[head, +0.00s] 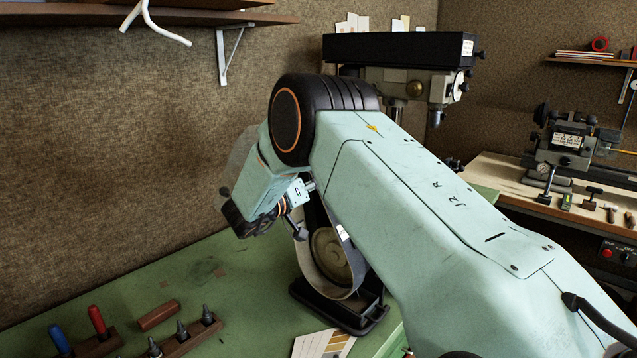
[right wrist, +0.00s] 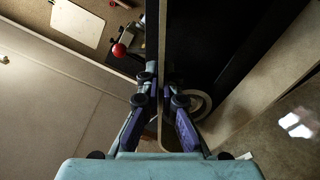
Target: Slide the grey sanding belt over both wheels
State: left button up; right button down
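The grey sanding belt (head: 318,284) hangs as a loop below my right gripper (head: 299,228) in the head view. A pale round wheel (head: 331,254) shows within the loop, above a black machine base (head: 345,312). I cannot tell whether the belt sits on the wheel or beside it. My right arm hides the upper part of the machine, and no second wheel is clear. In the right wrist view, my right gripper (right wrist: 161,96) is shut on the belt, seen edge-on as a thin strip (right wrist: 162,45). A pale wheel rim (right wrist: 201,106) lies just right of it. My left gripper is not in view.
On the green bench (head: 240,300) stand a wooden block with several nozzles (head: 182,330) and a red-handled tool (head: 97,320). A patterned sheet (head: 324,344) lies in front of the machine. A drill press (head: 400,50) stands behind my right arm. The bench's left back is clear.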

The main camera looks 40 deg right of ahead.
jog(key=shift+d, duration=0.45)
dwell(0.5)
jog(key=shift+p, duration=0.4)
dwell(0.5)
jog(key=shift+w+d, duration=0.15)
jog(key=shift+d, duration=0.95)
dwell(1.5)
jog(key=shift+d, duration=0.85)
dwell(0.5)
jog(key=c, duration=2)
grip_release()
jog(key=o, duration=0.6)
jog(key=shift+c, duration=0.2)
jog(key=shift+c, duration=0.2)
